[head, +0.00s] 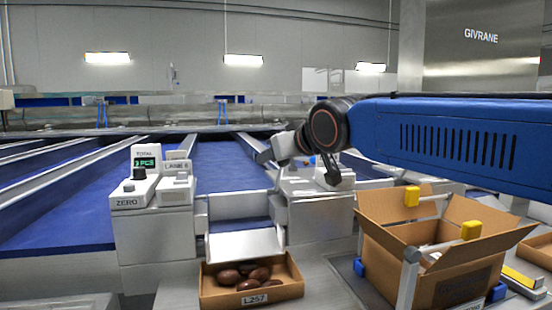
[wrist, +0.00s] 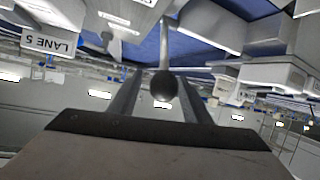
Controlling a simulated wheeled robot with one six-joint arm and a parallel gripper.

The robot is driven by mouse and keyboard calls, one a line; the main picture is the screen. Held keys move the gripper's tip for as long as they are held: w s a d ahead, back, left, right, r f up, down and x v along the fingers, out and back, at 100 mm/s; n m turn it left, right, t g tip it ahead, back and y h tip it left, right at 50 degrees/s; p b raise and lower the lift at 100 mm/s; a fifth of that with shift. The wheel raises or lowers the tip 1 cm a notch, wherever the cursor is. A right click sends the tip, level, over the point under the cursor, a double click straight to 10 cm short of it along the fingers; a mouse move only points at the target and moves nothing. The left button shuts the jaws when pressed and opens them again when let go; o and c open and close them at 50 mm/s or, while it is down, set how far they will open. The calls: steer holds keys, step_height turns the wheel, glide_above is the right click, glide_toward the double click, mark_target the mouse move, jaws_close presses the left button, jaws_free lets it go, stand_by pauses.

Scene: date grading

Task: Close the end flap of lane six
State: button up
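A pale metal end flap (head: 245,244) at the end of the middle lane hangs open, sloping down toward a cardboard tray (head: 252,301). A small sign beside that lane (head: 177,167) appears to read LANE 6. My gripper (head: 263,157) reaches left over the right side of this lane's end. In the wrist view my gripper (wrist: 160,85) has its two fingers apart, with a dark ball knob (wrist: 163,84) on a thin rod between them. A gap shows beside the knob, and no firm grip is visible. The knob is hard to make out in the head view.
Brown dates (head: 248,274) lie in the tray labelled L257. A counter box with a ZERO button (head: 135,190) stands left of the flap. An open cardboard carton (head: 445,275) stands at right below my arm. A LANE 5 sign (wrist: 50,42) shows in the wrist view.

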steer(key=shift+f, duration=0.1)
steer(key=v, duration=1.7)
steer(key=shift+d, duration=0.15)
steer(key=shift+s, duration=0.15)
